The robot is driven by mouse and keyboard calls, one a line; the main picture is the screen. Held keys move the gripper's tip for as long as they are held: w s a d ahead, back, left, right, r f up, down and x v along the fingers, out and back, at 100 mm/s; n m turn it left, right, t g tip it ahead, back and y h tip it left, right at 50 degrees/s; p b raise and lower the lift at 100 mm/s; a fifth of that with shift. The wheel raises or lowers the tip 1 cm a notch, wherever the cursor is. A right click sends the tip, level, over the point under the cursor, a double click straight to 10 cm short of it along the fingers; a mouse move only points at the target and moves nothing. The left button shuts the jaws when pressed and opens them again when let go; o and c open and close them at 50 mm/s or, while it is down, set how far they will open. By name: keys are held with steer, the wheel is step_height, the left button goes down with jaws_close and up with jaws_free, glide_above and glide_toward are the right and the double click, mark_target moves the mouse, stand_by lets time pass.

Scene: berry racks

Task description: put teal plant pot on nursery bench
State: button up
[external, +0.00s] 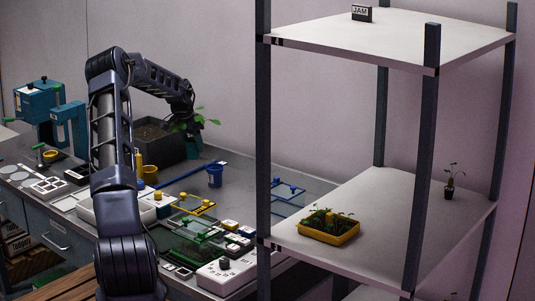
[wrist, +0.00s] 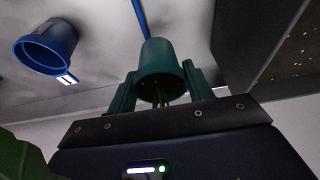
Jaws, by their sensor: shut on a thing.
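The teal plant pot (wrist: 162,62) is between the two fingers of my gripper (wrist: 162,88) in the wrist view. The gripper is shut on it, and stems show at the pot's lower end in that picture. In the external view my gripper (external: 186,122) is above the back of the nursery bench (external: 245,184), beside the dark planter box. The bench top also fills the upper part of the wrist view (wrist: 100,20). I cannot tell the exact gap between pot and bench.
A blue pot (external: 215,175) stands on the bench and shows in the wrist view (wrist: 48,46). The dark planter box (external: 170,153) is close to my gripper. A blue rod (external: 185,174) lies nearby. A rack (external: 432,100) with a yellow seedling tray (external: 328,234) stands right.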

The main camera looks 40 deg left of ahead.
mark_target(193, 155)
steer(key=shift+f, duration=2.25)
steer(key=shift+f, duration=0.15)
steer(key=o, duration=1)
steer(key=v, duration=1.2)
